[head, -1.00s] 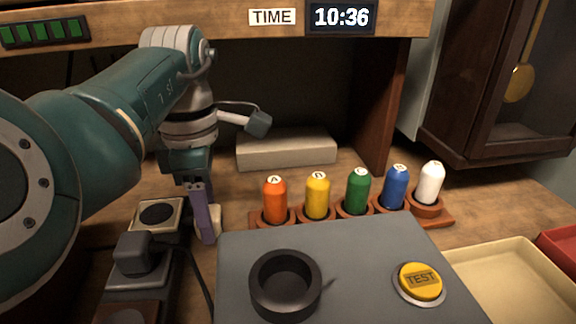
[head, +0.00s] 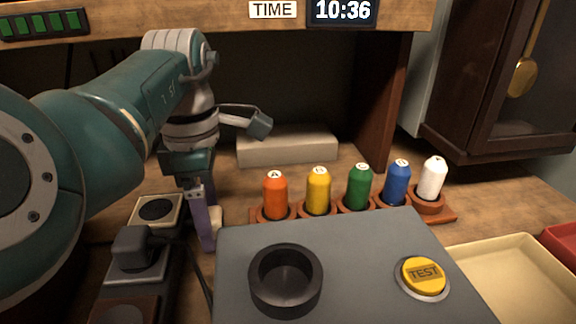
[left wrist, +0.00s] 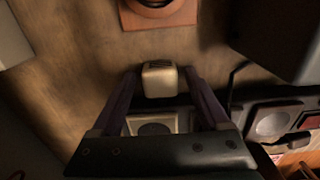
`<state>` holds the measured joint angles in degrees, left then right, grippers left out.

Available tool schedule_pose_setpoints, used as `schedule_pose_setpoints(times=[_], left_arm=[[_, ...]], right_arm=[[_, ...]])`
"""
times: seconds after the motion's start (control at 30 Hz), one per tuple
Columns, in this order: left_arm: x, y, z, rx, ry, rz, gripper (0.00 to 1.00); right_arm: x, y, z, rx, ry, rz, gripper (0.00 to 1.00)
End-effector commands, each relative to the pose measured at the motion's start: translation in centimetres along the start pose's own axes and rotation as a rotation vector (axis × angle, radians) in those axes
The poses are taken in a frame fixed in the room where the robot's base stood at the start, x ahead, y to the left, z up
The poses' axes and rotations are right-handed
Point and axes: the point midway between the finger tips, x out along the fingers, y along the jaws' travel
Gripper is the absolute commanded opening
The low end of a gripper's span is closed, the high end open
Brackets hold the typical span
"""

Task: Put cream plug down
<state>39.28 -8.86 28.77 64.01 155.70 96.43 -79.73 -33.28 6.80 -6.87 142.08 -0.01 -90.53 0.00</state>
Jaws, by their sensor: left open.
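The cream plug (left wrist: 160,78) is a small pale block with dark slots on its upper face. In the left wrist view it sits between the fingertips of my left gripper (left wrist: 159,75), over the wooden bench top. The fingers are open, and contact with the plug is hard to tell. In the head view the plug (head: 215,219) shows partly behind a purple finger of my left gripper (head: 206,245), just right of a cream-framed socket (head: 157,210). Whether its underside rests on the wood is hidden. My right gripper is not in view.
A dark power strip with a black plug (head: 133,248) stands left of the gripper. A grey box (head: 350,255) with a black ring and yellow TEST button is close on the right. Several coloured bobbins stand in a wooden rack (head: 450,214). A pale block (head: 287,150) lies behind.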

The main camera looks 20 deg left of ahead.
Motion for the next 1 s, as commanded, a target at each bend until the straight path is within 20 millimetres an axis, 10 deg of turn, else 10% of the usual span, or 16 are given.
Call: schedule_pose_setpoints(times=[0.23, 0.77, 1.0], left_arm=[[-1.1, 0.1, 0.0, 0.0, 0.001, 0.002, 0.79], [-11.9, 0.0, 0.1, -0.001, -0.002, 0.002, 0.79], [-13.3, 0.0, 0.0, 0.0, -0.001, 0.0, 0.79]], right_arm=[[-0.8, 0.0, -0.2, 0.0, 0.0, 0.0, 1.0], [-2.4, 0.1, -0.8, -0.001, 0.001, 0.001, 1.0], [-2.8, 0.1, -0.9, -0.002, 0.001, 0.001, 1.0]])
